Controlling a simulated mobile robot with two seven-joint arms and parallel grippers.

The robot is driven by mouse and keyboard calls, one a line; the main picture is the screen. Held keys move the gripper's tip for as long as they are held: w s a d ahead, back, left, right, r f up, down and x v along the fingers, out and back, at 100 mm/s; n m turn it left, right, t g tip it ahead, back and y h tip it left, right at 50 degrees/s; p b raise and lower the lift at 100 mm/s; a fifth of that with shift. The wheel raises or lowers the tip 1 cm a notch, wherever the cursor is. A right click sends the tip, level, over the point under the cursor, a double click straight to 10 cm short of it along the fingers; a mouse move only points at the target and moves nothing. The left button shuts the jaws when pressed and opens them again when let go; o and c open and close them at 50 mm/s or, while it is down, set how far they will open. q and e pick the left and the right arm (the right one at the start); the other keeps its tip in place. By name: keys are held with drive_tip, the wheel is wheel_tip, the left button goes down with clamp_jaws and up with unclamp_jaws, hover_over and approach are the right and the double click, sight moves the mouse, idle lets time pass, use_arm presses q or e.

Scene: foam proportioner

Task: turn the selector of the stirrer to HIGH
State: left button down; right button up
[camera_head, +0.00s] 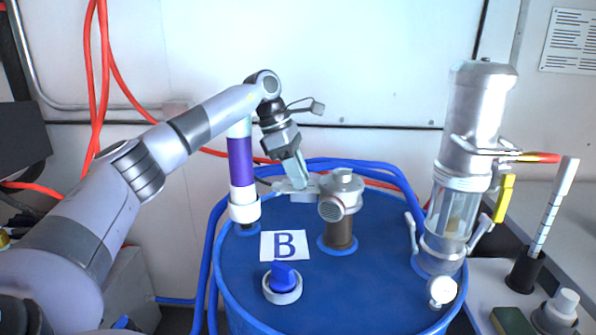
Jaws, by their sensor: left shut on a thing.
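The stirrer (341,189) is a grey metal motor head on a short brown neck, standing on the lid of the blue drum (370,285). A small grey box (302,197) is on the left side of its head. My left gripper (298,180) reaches down from above, with its fingertips at this box, just left of the motor head. It is shut on the stirrer's selector, which the fingers mostly hide. I cannot read the selector's position or any HIGH mark. My right gripper is not in view.
A blue knob (284,277) sits in front of the "B" label (284,245). A tall metal pump (474,130) with side levers stands at right. Blue hoses (390,174) run behind the stirrer.

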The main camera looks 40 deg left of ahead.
use_arm(q)
drive_tip(key=m+g, duration=0.1)
drive_tip(key=m, duration=0.4)
drive_tip(key=shift+w+g+h, duration=0.15)
drive_tip(key=shift+g+h, duration=0.25)
idle(0.3)
drive_tip(key=c, duration=0.9)
unclamp_jaws()
